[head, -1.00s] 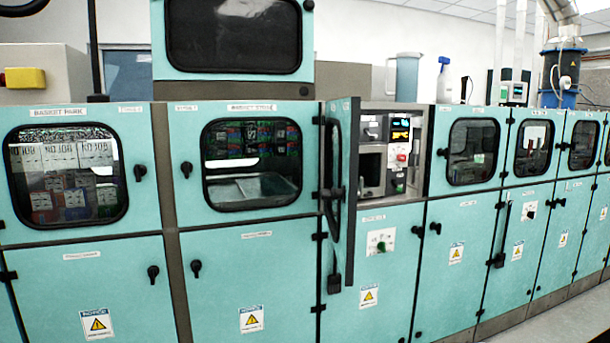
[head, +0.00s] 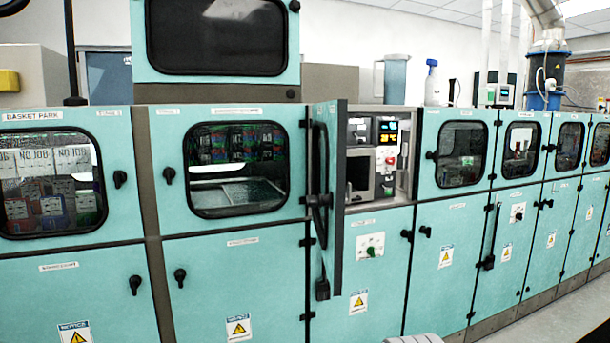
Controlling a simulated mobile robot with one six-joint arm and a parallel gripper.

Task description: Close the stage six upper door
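One upper door (head: 332,270) of the teal machine line stands swung open, hinged at its left side and seen nearly edge-on. Its black window frame and handle face sideways. The open compartment (head: 378,160) to its right shows a grey unit with a lit display and a red knob. The other upper doors, such as the one right of it (head: 461,195), look shut. The stage labels are too small to read, so I cannot tell which door is stage six. My gripper is not in view.
Lower doors (head: 445,285) with warning stickers look shut. A small grey shape (head: 415,339) shows at the bottom edge. A jug (head: 396,80) and a spray bottle (head: 431,85) stand on top of the line. Open floor (head: 560,310) shows at the right.

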